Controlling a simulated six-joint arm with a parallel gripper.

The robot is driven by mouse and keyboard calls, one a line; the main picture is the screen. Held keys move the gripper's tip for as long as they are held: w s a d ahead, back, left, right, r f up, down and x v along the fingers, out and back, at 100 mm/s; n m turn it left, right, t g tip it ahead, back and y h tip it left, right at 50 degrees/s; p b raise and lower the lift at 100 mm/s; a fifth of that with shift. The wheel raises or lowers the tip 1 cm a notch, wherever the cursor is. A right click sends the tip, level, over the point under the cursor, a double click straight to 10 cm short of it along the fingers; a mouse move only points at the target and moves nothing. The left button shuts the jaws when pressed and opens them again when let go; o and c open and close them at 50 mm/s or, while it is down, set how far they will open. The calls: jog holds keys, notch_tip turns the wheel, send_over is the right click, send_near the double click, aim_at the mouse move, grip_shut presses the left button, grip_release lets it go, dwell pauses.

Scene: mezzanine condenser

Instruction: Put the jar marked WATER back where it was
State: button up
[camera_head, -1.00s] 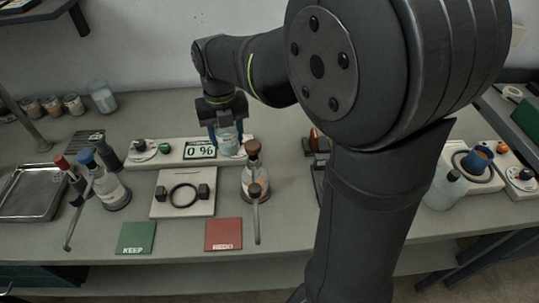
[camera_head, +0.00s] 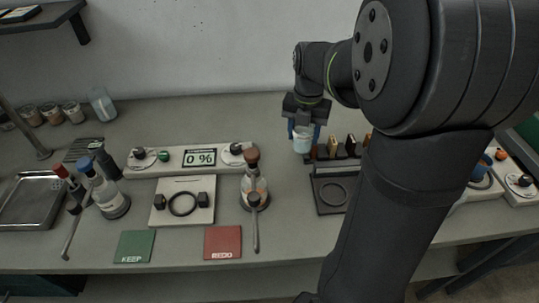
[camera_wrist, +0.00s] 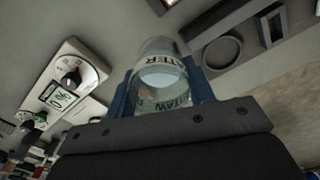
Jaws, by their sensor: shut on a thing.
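My gripper (camera_head: 304,130) is shut on a small clear jar (camera_head: 303,144), held upright between two blue fingers above the bench. In the wrist view my gripper (camera_wrist: 163,92) holds the jar (camera_wrist: 160,70) from both sides, and part of the word WATER shows on its band. The jar is beside the left end of a dark stand (camera_head: 320,205) with a round ring recess. This stand also shows at the upper right of the wrist view (camera_wrist: 200,34), apart from the jar. The jar's original place cannot be told from these frames.
A white panel (camera_head: 165,170) reading 0 % stands to the left. A brown-capped bottle (camera_head: 254,190) and a white ring plate (camera_head: 160,210) are in front of it. Green KEEP (camera_head: 135,243) and red REDO (camera_head: 222,240) mats lie near the front edge. Several jars stand far left.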

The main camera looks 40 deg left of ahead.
jog(key=s+a+f, duration=0.1)
jog(key=a+f, duration=0.1)
jog(key=a, duration=0.1)
jog(key=s+a+f, duration=0.1)
jog(key=a+f, duration=0.1)
jog(key=s+a+f, duration=0.1)
jog(key=a, duration=0.2)
jog(key=shift+s+a+f, duration=0.2)
jog(key=shift+a+f, duration=0.15)
jog(key=shift+f, duration=2)
jog(key=shift+f, duration=0.1)
jog(key=o, duration=1.1)
notch_tip(320, 180, up, 12)
